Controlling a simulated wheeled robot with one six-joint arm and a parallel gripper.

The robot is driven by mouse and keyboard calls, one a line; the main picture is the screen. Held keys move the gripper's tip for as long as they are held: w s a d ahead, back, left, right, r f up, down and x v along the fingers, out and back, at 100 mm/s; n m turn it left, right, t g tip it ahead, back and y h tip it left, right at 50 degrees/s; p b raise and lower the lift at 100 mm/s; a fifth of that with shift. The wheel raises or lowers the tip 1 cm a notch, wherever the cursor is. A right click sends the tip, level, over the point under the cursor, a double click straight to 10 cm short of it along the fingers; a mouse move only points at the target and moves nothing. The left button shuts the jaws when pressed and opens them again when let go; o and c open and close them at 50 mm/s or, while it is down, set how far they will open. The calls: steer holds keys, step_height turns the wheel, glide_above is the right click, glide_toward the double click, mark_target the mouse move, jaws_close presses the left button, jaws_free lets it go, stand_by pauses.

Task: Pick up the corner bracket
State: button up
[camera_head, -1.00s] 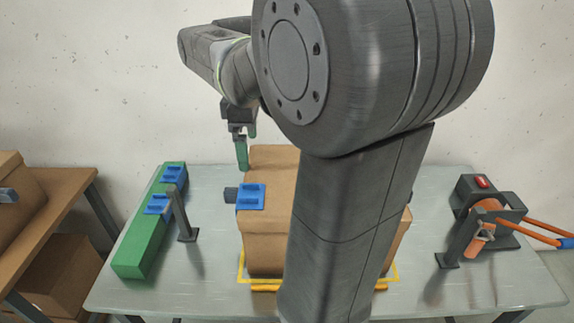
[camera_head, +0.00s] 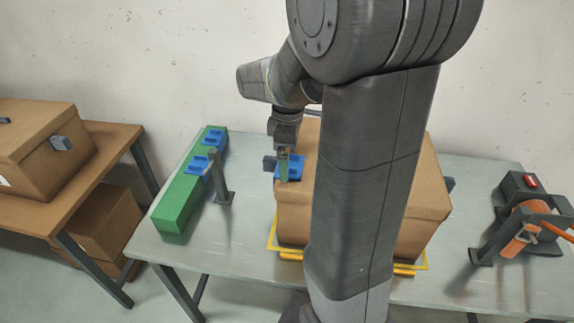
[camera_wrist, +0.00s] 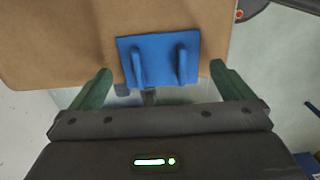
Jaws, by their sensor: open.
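A blue corner bracket (camera_head: 289,167) sits at the top left corner of the large cardboard box (camera_head: 415,215) on the table. In the wrist view the bracket (camera_wrist: 158,60) shows as a blue plate with two raised ribs at the box's edge. In the wrist view my gripper (camera_wrist: 160,80) has one finger to each side of the bracket, with gaps between. Two more blue brackets (camera_head: 198,165) (camera_head: 213,138) lie on the green holder (camera_head: 176,207) at left.
A dark post (camera_head: 221,185) stands between the green holder and the box. A yellow frame (camera_head: 272,240) lies around the box's base. An orange and black tool (camera_head: 520,230) stands on the table's right. More cardboard boxes (camera_head: 40,150) are on a brown table at far left.

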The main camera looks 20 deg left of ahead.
steer(key=shift+f, duration=0.55)
steer(key=c, duration=0.9)
steer(key=shift+r, duration=0.15)
